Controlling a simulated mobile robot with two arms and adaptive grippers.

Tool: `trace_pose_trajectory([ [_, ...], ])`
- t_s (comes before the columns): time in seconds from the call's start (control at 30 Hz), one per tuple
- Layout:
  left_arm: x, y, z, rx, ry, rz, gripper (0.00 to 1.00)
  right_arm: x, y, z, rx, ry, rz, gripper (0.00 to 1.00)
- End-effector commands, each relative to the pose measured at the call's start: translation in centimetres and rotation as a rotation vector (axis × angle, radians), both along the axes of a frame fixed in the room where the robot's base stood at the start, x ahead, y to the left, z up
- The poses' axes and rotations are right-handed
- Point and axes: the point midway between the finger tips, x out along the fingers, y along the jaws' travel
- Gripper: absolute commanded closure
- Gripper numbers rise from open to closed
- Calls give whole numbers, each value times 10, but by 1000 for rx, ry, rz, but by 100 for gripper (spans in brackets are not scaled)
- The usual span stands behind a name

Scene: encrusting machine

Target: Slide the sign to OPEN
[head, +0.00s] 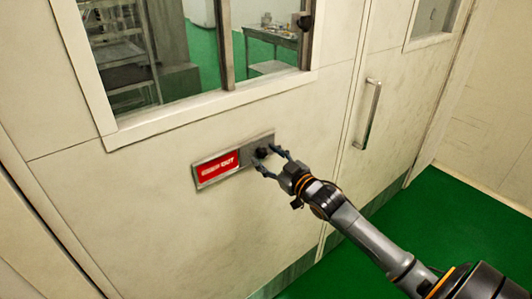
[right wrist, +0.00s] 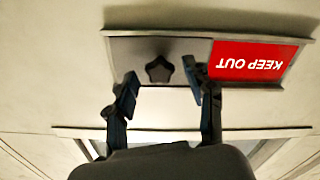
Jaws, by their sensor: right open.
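The sliding sign (head: 207,175) is mounted on the white door in the head view. A red panel reading KEEP OUT (head: 219,166) shows at its left. A plain grey metal slider plate covers its right part, with a dark knob (head: 262,153) on it. In the right wrist view the sign appears upside down, with the red panel (right wrist: 255,62) at the right and the star-shaped knob (right wrist: 159,69) at the left. My right gripper (head: 267,162) is open. In the right wrist view its fingertips (right wrist: 160,88) are spread either side of the knob, apart from it. My left gripper is not in view.
The white door (head: 180,240) has a window (head: 190,50) above the sign and a vertical metal handle (head: 368,115) to the right. Green floor (head: 440,230) lies at the lower right. The wall around the sign is clear.

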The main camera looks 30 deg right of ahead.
Motion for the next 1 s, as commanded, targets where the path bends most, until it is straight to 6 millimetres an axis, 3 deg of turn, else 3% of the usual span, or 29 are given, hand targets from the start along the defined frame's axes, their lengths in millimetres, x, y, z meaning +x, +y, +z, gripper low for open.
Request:
trace_pose_trajectory([
  [0.4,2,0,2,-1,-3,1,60,8,1,0,0,0,0,47],
  [0.67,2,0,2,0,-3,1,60,8,1,0,0,0,0,98],
  [1.0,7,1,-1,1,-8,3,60,18,7,-2,2,-3,-2,100],
])
